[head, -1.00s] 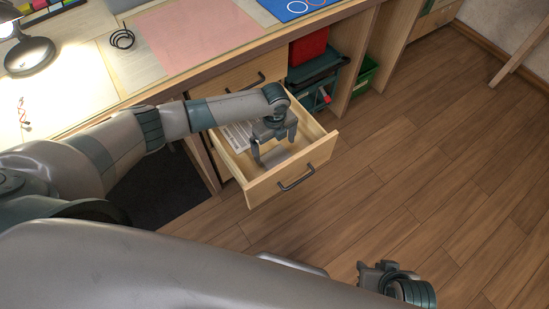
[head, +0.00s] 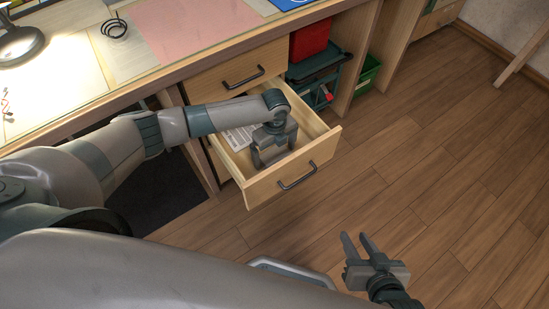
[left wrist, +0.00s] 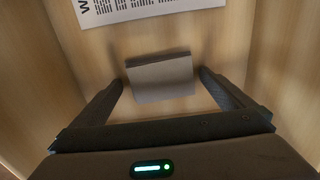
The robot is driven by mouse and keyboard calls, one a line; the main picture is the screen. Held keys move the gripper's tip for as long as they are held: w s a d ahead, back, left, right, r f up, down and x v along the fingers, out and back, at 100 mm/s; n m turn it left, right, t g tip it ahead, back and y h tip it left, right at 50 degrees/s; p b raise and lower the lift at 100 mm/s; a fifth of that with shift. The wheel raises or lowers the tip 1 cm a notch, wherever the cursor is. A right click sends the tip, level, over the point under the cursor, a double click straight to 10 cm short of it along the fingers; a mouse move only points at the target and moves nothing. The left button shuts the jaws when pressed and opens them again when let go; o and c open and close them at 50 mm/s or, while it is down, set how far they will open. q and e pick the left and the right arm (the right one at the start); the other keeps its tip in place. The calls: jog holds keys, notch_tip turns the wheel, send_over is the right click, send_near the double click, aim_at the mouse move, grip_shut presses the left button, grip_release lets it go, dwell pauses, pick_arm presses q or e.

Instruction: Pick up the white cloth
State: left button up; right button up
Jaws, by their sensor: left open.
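The white cloth (left wrist: 160,80) looks like a small folded, greyish-white rectangle on the floor of the open drawer (head: 262,190). It lies between the two fingers of my left gripper (left wrist: 162,74) in the left wrist view, with a gap on both sides. My left gripper is open and points down inside the drawer, also seen in the head view (head: 273,160). In the head view the gripper mostly hides the cloth. My right gripper (head: 353,238) is open and empty over the wooden floor, away from the drawer.
A printed sheet (left wrist: 150,8) lies in the drawer beside the cloth. The drawer walls stand close around my left gripper. A closed drawer (head: 240,72) and the desk edge are above. A green bin (head: 367,75) and a red box (head: 308,42) stand right. The floor is clear.

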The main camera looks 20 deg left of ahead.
aim_at(274, 155)
pick_arm(q)
jog(key=shift+c, duration=0.3)
jog(key=c, duration=1.1)
jog(key=shift+o, duration=0.2)
jog(key=shift+r+p, duration=0.25)
jog(key=shift+p, duration=0.05)
pick_arm(e)
jog(key=shift+s+d+r, duration=0.1)
pick_arm(q)
notch_tip(274, 155, up, 7)
jog(key=p, duration=0.7)
jog(key=shift+r, duration=0.1)
pick_arm(e)
jog(key=s+d+f+g+h, duration=0.25)
jog(key=s+d+g, duration=0.35)
jog(key=d, duration=0.3)
pick_arm(q)
jog(key=shift+r+p, duration=1.15)
jog(key=shift+p, duration=0.3)
pick_arm(e)
notch_tip(274, 155, down, 8)
jog(key=h, duration=0.1)
jog(key=shift+w, duration=0.4)
jog(key=shift+f, duration=0.1)
